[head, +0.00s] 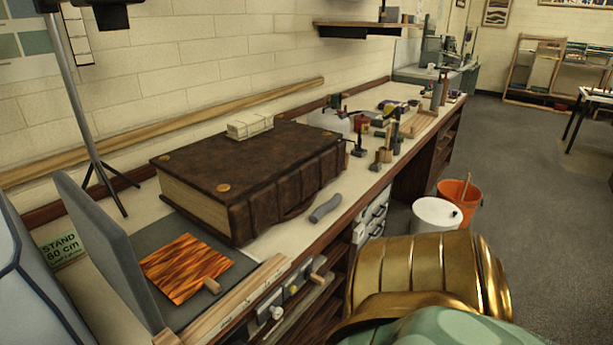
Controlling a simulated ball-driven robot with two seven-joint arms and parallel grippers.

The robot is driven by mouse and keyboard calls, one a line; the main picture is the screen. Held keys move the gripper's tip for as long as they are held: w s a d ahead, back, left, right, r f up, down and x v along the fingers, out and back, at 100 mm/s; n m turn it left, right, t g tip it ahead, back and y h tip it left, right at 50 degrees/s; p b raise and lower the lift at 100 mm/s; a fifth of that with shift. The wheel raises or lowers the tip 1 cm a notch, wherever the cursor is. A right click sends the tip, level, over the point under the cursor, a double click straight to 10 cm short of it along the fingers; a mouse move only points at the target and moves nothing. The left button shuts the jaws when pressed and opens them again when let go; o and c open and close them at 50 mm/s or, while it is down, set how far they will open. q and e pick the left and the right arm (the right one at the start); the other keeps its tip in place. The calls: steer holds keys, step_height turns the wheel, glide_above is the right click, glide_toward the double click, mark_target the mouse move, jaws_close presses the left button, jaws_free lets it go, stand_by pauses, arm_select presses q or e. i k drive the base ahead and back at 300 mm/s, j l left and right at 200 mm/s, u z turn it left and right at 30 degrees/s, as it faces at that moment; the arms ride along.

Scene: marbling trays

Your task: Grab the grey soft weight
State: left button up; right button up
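A grey soft weight (325,208), a short, slightly bent rounded roll, lies on the pale bench top near its front edge in the head view. It lies just in front of the right part of a big brown leather-bound book (253,165), with a small gap between them. Nothing covers the weight. Neither of my grippers shows in this view.
A small cream bundle (249,124) sits on the book. Bottles and tools crowd the bench beyond the book. A white bucket (436,215) and an orange bucket (466,195) stand on the floor.

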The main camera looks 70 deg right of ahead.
mark_target(318, 213)
steer(key=k+l+u, duration=0.1)
steer(key=k+l, duration=0.15)
steer(key=l, duration=0.3)
steer(key=k+l+u, duration=0.1)
steer(key=k+l, duration=0.15)
steer(key=l, duration=0.3)
steer(key=k+l+u, duration=0.1)
steer(key=k+l, duration=0.15)
steer(key=l, duration=0.3)
steer(key=k+l+u, duration=0.1)
steer(key=k+l, duration=0.2)
steer(key=l, duration=0.2)
steer(key=k+l+u, duration=0.15)
steer(key=k+l, duration=0.15)
steer(key=l, duration=0.15)
